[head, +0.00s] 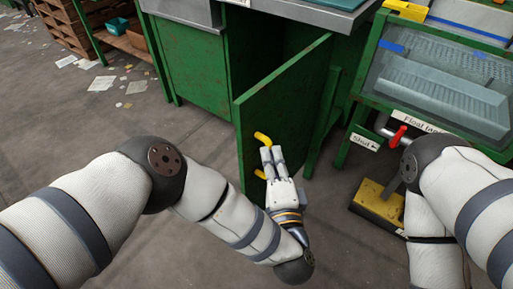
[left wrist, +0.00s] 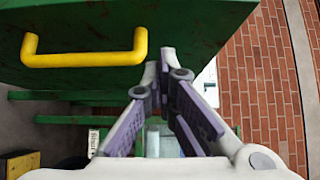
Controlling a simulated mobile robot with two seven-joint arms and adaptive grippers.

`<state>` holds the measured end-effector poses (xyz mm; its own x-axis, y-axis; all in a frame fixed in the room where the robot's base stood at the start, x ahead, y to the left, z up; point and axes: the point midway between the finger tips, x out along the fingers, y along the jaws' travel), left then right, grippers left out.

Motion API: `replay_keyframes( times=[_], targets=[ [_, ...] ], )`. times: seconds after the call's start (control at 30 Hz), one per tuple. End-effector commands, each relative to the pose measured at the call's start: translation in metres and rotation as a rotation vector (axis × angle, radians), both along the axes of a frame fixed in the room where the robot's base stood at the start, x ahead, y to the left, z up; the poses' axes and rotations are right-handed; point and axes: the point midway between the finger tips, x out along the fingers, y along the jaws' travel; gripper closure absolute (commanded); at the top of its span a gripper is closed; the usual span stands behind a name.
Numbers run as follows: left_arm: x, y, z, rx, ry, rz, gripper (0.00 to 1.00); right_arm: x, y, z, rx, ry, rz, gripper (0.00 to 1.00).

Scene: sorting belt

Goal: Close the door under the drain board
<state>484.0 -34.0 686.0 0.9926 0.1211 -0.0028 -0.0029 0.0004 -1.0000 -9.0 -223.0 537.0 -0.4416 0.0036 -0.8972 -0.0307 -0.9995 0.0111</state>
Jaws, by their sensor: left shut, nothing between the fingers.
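The green door (head: 282,112) under the drain board (head: 330,12) stands open and swung out from the green cabinet. It carries a yellow handle (head: 262,139), which shows large in the left wrist view (left wrist: 84,59). My left gripper (head: 272,151) is shut and empty, its fingertips close beside the handle and the door's face. In the left wrist view its fingertips (left wrist: 160,70) are to the right of the handle, which is not between them. I cannot tell whether they touch the door. My right arm comes in at the right; its gripper cannot be made out.
The dark cabinet opening (head: 285,40) is behind the door. A green frame with a glass-fronted tank (head: 435,85), a red-handled valve (head: 398,137) and a yellow block (head: 378,203) stand to the right. The floor left of the door is clear, with papers farther back.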

Motion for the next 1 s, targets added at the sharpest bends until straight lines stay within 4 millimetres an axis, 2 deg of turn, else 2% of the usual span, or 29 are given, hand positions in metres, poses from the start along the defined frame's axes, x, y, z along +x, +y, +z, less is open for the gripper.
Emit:
replay_keyframes(
  times=[0.07,0.2,0.4,0.77,0.87,1.0],
  targets=[
    [0.016,0.004,0.003,0.0,-0.004,0.003,1.0,0.0,0.0,0.0,0.0,0.0,0.0,0.6],
    [0.029,0.023,0.005,0.001,-0.005,0.001,1.0,0.003,0.0,0.004,0.0,-0.009,0.0,0.6],
    [0.036,0.032,0.004,-0.001,-0.003,-0.002,1.0,0.003,0.0,0.004,0.0,-0.01,0.0,0.6],
    [0.037,0.034,0.004,0.0,-0.004,-0.009,1.0,0.003,0.0,0.004,0.0,-0.011,0.0,0.6],
    [0.041,0.041,0.005,0.003,-0.006,-0.036,1.0,0.004,0.0,0.006,0.0,-0.013,0.0,0.6],
    [0.055,0.062,0.007,0.007,-0.008,-0.139,1.0,0.007,0.0,0.009,0.0,-0.021,-0.001,0.6]
  ],
)
